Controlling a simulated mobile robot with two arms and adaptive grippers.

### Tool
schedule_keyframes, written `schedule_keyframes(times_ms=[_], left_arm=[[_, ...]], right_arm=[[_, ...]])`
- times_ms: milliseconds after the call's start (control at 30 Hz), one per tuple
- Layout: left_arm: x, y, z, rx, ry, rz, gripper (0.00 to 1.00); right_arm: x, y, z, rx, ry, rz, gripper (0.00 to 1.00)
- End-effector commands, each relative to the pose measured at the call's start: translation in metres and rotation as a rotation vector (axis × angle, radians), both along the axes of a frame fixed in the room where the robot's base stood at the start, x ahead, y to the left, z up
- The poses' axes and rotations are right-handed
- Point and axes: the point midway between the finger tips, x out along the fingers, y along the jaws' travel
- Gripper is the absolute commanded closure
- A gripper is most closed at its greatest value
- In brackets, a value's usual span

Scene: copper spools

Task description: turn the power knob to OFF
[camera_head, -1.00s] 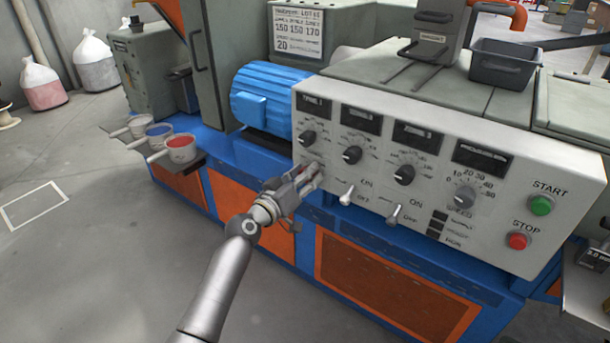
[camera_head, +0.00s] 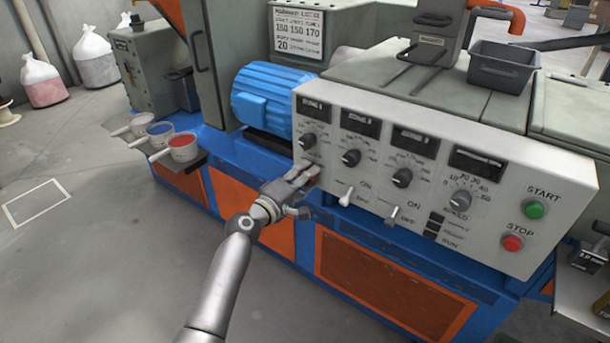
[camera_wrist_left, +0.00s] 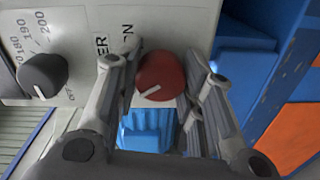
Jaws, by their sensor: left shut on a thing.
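The red power knob (camera_wrist_left: 162,76) shows in the left wrist view on the pale panel, with a white pointer mark at its lower left. Parts of the printed lettering beside it show, including OFF, but a finger covers some of it. My left gripper (camera_wrist_left: 164,58) is shut on this knob, one finger on each side. In the head view my left gripper (camera_head: 306,176) is at the lower left corner of the control panel (camera_head: 480,222) and hides the knob. My right gripper is not in view.
A black dial (camera_wrist_left: 44,75) sits close beside the gripper. Two toggle switches, several black dials, a green START button (camera_head: 534,209) and a red STOP button (camera_head: 513,243) are on the panel. A blue motor (camera_head: 268,97) stands behind.

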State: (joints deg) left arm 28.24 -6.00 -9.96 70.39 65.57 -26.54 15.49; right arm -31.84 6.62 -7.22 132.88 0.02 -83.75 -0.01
Motion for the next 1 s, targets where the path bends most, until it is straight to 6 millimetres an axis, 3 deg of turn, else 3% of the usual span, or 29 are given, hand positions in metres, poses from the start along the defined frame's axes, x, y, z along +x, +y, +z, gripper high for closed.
schedule_keyframes(times_ms=[400, 933, 967, 1000], left_arm=[[0.000, 0.001, -0.002, -0.138, 0.104, 0.001, 0.88], [0.000, 0.001, -0.002, -0.154, 0.116, 0.001, 0.88], [0.000, 0.001, -0.002, -0.154, 0.115, 0.001, 0.61], [0.000, 0.001, -0.002, -0.154, 0.115, 0.001, 0.56]], right_arm=[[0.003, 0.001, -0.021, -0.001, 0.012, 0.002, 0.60], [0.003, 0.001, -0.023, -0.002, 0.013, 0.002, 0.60], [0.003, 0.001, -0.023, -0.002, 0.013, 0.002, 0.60], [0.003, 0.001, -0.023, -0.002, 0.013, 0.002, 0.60]])
